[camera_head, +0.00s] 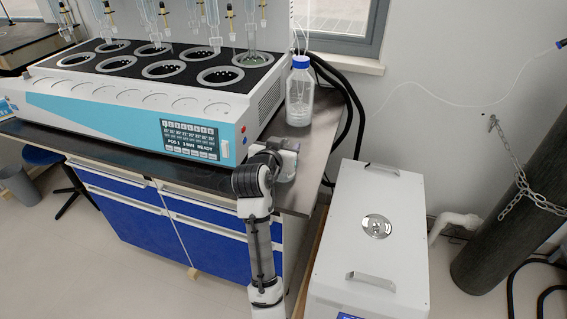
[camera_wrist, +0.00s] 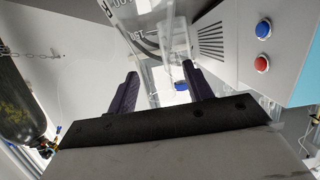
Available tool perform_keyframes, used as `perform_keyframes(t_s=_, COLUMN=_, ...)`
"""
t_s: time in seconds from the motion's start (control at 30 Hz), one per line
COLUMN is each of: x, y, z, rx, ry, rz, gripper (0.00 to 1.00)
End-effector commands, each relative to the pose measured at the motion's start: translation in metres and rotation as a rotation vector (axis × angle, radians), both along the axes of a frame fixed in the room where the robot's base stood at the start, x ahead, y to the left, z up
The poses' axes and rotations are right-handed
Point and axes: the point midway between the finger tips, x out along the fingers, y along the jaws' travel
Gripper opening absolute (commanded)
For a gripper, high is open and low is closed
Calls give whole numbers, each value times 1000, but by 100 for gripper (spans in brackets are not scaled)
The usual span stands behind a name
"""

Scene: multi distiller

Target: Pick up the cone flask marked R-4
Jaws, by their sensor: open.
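A clear glass vessel (camera_head: 287,168), likely the cone flask, stands near the right front corner of the dark bench top, partly hidden by my gripper (camera_head: 276,151). In the wrist view, my gripper (camera_wrist: 160,82) is open, its two dark fingers spread apart. Clear glass (camera_wrist: 152,38) with dark printed marks shows between and beyond the fingers. I cannot read R-4 on it, and I cannot tell whether the fingers touch it.
The white and teal distiller (camera_head: 130,115) fills the bench to the left. A blue-capped bottle (camera_head: 299,95) stands behind the gripper. A white lidded box (camera_head: 370,235) is right of the bench, with a dark gas cylinder (camera_head: 515,215) beyond it. Black hoses hang behind the bench corner.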

Motion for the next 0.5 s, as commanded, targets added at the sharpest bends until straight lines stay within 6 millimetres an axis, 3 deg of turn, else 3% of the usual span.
perform_keyframes(t_s=0.2, x=1, y=-1, z=-1, rx=0, ry=0, rz=0, gripper=51)
perform_keyframes(t_s=0.5, x=1, y=-1, z=-1, rx=0, ry=0, rz=0, gripper=13)
